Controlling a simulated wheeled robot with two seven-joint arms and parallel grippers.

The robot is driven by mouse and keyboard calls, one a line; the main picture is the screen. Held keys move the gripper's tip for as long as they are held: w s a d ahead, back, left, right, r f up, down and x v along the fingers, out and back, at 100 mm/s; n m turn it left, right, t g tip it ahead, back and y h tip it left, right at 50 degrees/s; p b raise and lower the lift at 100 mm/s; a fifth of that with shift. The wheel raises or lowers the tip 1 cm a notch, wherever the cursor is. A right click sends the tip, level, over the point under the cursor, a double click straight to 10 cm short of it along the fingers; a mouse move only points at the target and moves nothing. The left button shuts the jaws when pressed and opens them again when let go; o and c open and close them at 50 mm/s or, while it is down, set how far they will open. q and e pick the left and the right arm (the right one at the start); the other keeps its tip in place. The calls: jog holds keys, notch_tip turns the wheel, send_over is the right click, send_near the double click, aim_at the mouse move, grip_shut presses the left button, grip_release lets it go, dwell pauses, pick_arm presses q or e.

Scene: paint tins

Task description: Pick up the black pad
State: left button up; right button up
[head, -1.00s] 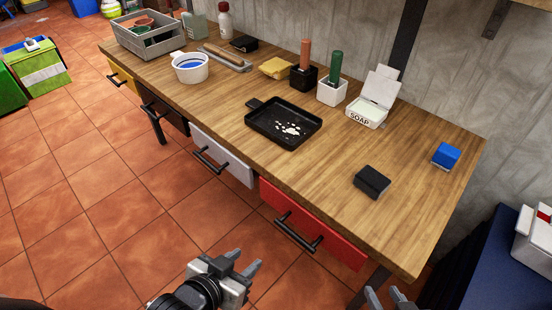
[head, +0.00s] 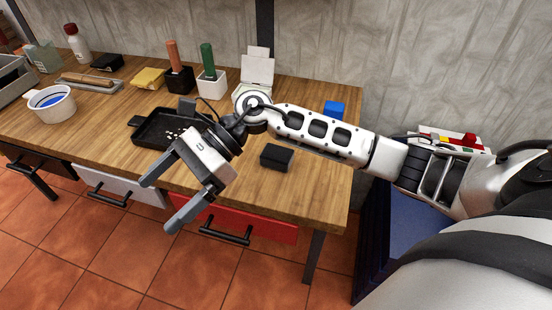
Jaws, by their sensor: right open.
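A black pad (head: 277,157) lies on the wooden table (head: 305,185) near its front right part, below my right forearm in the picture. My right gripper (head: 158,206) is open and empty, its fingers pointing down and left in front of the table's front edge. It is to the left of the pad and apart from it. My right arm covers part of the soap box and the tray. My left gripper is not in view.
A black tray (head: 150,141) with white bits is behind the gripper. A blue block (head: 333,108) sits at the back right, and a soap box (head: 257,68) at the back. Another small black object (head: 107,62) and a yellow sponge (head: 148,78) are farther left.

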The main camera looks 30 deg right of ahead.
jog(key=w+d+r+n+t+h, duration=0.1)
jog(key=w+d+n+h, duration=0.25)
jog(key=d+h, duration=0.6)
jog(key=w+d+r+n+t+h, duration=0.1)
jog(key=w+d+n+h, duration=0.3)
jog(key=d, duration=1.1)
jog(key=m, duration=0.1)
send_over(277, 153)
jog(key=a, duration=0.1)
notch_tip(277, 153, down, 10)
jog(key=shift+s+r, duration=0.1)
jog(key=shift+r, duration=0.05)
jog(key=shift+d+f+p, duration=0.1)
jog(key=shift+d+f, duration=0.1)
jog(key=shift+f, duration=0.8)
jog(key=shift+d+f+p, duration=0.1)
jog(key=shift+d+f, duration=0.05)
jog(key=shift+f, duration=0.85)
jog(key=shift+d+f+p, duration=0.1)
jog(key=shift+d+f, duration=0.1)
jog(key=shift+f, duration=0.8)
jog(key=shift+c, duration=0.3)
jog(key=c, duration=1)
